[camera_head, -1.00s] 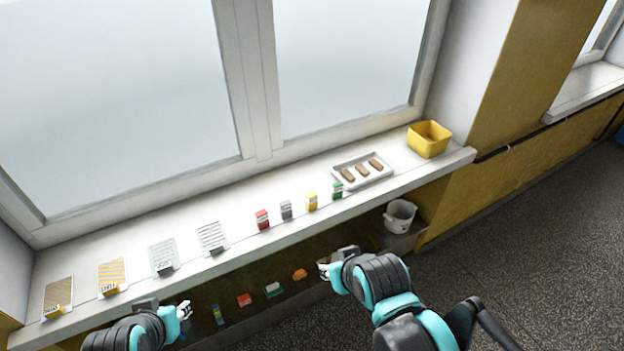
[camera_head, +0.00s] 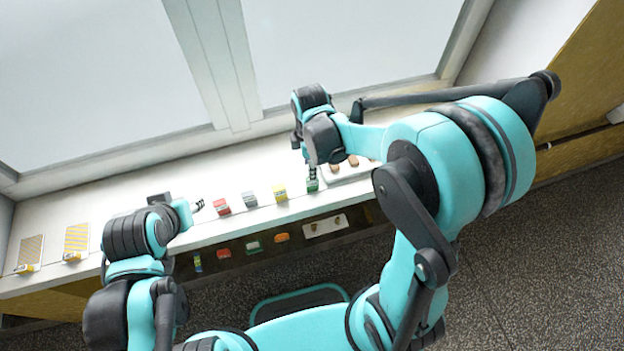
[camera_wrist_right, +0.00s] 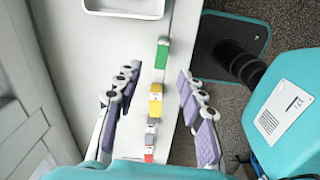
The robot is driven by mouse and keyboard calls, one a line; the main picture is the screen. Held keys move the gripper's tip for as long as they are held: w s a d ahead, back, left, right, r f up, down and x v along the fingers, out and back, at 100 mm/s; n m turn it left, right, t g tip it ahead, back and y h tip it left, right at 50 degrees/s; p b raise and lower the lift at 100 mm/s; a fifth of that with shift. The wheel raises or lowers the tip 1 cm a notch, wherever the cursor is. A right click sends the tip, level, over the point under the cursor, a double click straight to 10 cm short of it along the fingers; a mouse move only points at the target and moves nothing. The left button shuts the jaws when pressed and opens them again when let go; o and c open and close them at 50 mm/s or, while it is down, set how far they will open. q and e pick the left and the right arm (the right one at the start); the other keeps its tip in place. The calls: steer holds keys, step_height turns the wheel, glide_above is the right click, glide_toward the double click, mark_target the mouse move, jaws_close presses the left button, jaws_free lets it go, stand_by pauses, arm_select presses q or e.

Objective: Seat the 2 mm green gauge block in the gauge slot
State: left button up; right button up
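The green block (camera_head: 312,185) stands on the white sill at the right end of a row with a yellow block (camera_head: 280,192), a grey block (camera_head: 251,199) and a red block (camera_head: 222,206). My right gripper (camera_head: 312,170) points down above the green block. In the right wrist view the same gripper (camera_wrist_right: 158,76) is open and empty, and the green block (camera_wrist_right: 162,52) is just beyond its fingertips, between their lines. My left gripper (camera_head: 197,206) is by the sill left of the red block; its fingers are too small to read. I cannot identify the gauge slot.
A tray (camera_wrist_right: 124,10) lies near the green block, partly hidden by my right arm in the head view. Striped cards (camera_head: 77,238) stand at the sill's left. Below the sill are several small coloured items and a pale plate (camera_head: 326,226).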

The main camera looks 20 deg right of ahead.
mark_target(312, 184)
steer(key=shift+w+f, duration=0.1)
steer(key=shift+f, duration=0.35)
steer(key=f+b, duration=0.2)
steer(key=f, duration=0.5)
steer(key=shift+d, duration=0.2)
jaws_close()
